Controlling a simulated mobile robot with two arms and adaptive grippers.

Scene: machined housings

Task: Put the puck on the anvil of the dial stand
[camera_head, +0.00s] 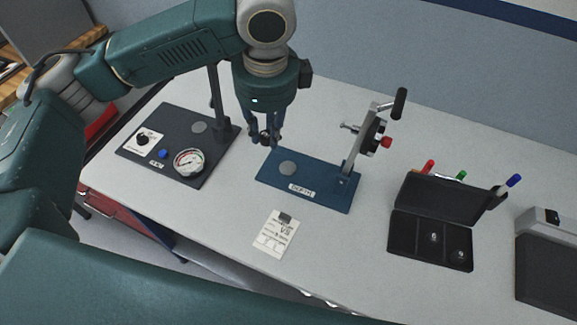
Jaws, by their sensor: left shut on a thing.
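My left gripper (266,139) points down with its fingers shut on a small dark thing, taken as the puck (265,134), which the fingers mostly hide. It is above the back left part of a blue stand (325,192) labelled DEPTH. This stand has a round grey anvil (287,168) on its base, and a tilted column with a dial gauge (371,135) seen nearly edge-on and a black-handled lever. The gripper is a little behind and left of the anvil; its exact height is hard to tell. My right gripper is not in view.
A dark fixture (160,170) with a round gauge, knob, blue button and post stands left. A paper card (276,233) lies in front. An open black case (402,235), coloured pens and a grey device (546,265) are at right. Bare table lies between.

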